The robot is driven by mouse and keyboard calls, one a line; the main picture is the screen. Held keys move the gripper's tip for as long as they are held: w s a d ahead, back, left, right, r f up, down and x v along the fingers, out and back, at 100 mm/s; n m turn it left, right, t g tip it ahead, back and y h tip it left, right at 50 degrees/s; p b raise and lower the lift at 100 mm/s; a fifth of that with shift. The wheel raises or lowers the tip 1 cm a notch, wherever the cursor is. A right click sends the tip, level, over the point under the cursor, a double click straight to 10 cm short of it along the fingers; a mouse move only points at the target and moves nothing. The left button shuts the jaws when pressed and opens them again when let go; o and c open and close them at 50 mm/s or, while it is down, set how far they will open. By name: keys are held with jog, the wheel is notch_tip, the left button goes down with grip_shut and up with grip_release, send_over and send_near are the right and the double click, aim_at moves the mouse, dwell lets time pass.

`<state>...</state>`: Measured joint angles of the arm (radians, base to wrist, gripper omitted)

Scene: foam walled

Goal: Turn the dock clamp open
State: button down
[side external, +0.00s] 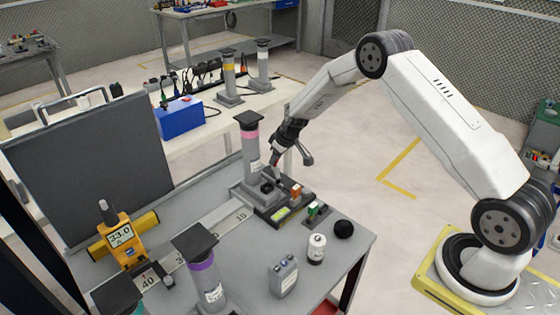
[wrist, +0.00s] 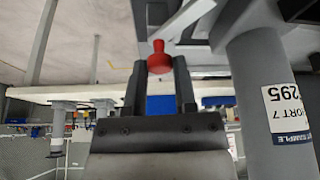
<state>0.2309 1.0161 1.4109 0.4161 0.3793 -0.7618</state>
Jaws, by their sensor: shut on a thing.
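My gripper (side external: 275,163) is low beside the grey column with a pink band (side external: 250,150), which stands upright on the dock (side external: 280,212). In the wrist view the two dark fingers (wrist: 160,68) close on a red knob (wrist: 159,58). The knob looks like the clamp's handle; how far the clamp is turned cannot be told. In the side view my fingers mostly hide it. The labelled grey column (wrist: 258,85) stands close to the right of my fingers in the wrist view. The dock carries a lit green display and an orange block.
A column with a purple band (side external: 203,265), a grey box-like device (side external: 283,275), a white canister (side external: 317,248) and a black ball (side external: 344,229) stand near the front. A yellow meter (side external: 122,238) and a grey case (side external: 90,165) are at left. The bench edge is just right of the ball.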

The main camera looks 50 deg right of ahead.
jog(key=shift+d+n+g+y, duration=0.1)
jog(key=shift+n+g+y, duration=0.4)
jog(key=shift+n, duration=1.25)
jog(key=shift+d+n+g+y, duration=0.15)
jog(key=shift+n+y, duration=0.55)
jog(key=shift+n, duration=1.05)
jog(key=shift+c, duration=2)
grip_release()
jog(key=shift+r, duration=0.1)
jog(key=v, duration=0.7)
jog(key=shift+r, duration=0.3)
